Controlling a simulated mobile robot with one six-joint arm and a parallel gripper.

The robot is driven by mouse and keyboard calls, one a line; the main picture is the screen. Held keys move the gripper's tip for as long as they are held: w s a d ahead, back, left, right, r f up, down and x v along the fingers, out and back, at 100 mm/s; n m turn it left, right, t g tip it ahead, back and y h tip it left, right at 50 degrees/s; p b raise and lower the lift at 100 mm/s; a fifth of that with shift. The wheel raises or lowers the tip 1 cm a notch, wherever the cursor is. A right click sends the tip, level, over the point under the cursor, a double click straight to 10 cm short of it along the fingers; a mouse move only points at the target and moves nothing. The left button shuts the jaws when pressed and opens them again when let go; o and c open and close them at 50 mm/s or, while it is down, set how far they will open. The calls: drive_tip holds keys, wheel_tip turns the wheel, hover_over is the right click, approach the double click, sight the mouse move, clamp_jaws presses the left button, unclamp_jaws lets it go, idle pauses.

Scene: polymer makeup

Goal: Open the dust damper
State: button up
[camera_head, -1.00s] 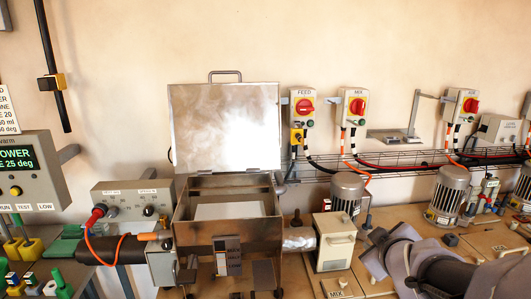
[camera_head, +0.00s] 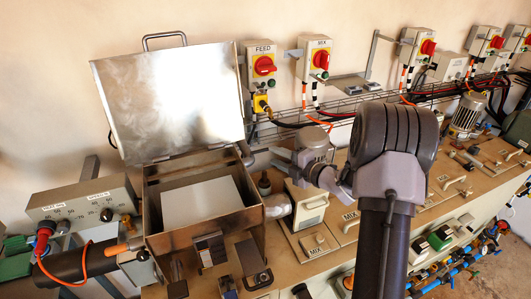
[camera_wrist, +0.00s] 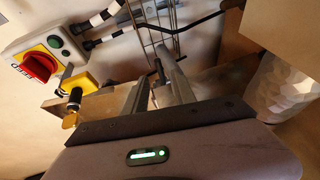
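No part is clearly marked as the dust damper, and I cannot tell which one it is. A dark upright knob (camera_head: 264,184) stands between the open metal hopper (camera_head: 157,222) and the mixer motor. A silver duct (camera_head: 278,206) leaves the hopper's right side. In the wrist view my gripper (camera_wrist: 160,75) points toward the wall near the feed switch box (camera_wrist: 40,58). Grey finger-like parts rise past its dark front edge, and nothing is clearly held. My gripper's tips are not distinguishable in the head view, where my arm bends in front of the motor.
The feed box (camera_head: 262,65) and mix box (camera_head: 315,60) hang on the wall above a wire cable tray (camera_head: 345,105). The hopper's lid (camera_head: 170,100) stands raised. A pale box (camera_head: 307,205) sits right of the duct. A grey control box (camera_head: 85,205) stands left.

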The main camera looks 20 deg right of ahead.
drive_tip(key=x, duration=0.5)
drive_tip(key=shift+w, duration=0.25)
clamp_jaws()
